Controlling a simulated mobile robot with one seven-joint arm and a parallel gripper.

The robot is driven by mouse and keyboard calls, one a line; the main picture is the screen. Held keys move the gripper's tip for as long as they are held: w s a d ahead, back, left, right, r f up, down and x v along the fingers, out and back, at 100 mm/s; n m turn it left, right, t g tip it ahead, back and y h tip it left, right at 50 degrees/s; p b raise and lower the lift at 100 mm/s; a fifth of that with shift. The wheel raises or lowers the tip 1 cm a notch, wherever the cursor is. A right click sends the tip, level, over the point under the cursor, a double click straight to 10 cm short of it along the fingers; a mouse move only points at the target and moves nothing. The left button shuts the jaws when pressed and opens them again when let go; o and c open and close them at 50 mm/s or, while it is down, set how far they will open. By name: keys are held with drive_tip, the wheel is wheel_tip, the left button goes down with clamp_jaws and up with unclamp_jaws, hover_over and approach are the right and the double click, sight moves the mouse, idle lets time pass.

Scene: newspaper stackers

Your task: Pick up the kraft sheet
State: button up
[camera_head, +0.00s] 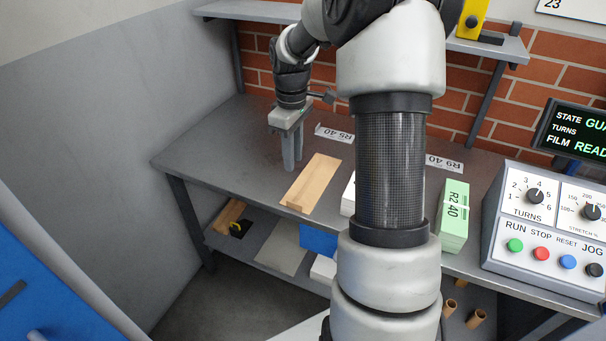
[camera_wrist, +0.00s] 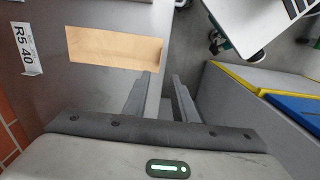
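The kraft sheet (camera_head: 316,180) is a tan rectangle lying flat on the grey table, left of my arm's dark column. It also shows in the wrist view (camera_wrist: 114,48), at the upper left. My gripper (camera_head: 291,166) points down over the table, just left of the sheet's far part in the head view. In the wrist view my gripper (camera_wrist: 163,76) has its two fingers apart with nothing between them. The fingers are beside the sheet, not around it. Whether the tips touch the table is hard to tell.
Labels "R5 40" (camera_head: 335,134) and "R9 40" (camera_head: 444,163) lie along the table's back. A green stack (camera_head: 454,222) marked "R2 40" and a control box (camera_head: 548,232) stand to the right. A white stack is mostly hidden behind my arm. A lower shelf (camera_head: 255,240) holds several items.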

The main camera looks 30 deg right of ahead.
wheel_tip(320, 180, down, 16)
drive_tip(key=shift+a+f+b, duration=0.1)
drive_tip(key=shift+b, duration=0.9)
drive_tip(key=shift+c, duration=0.4)
clamp_jaws()
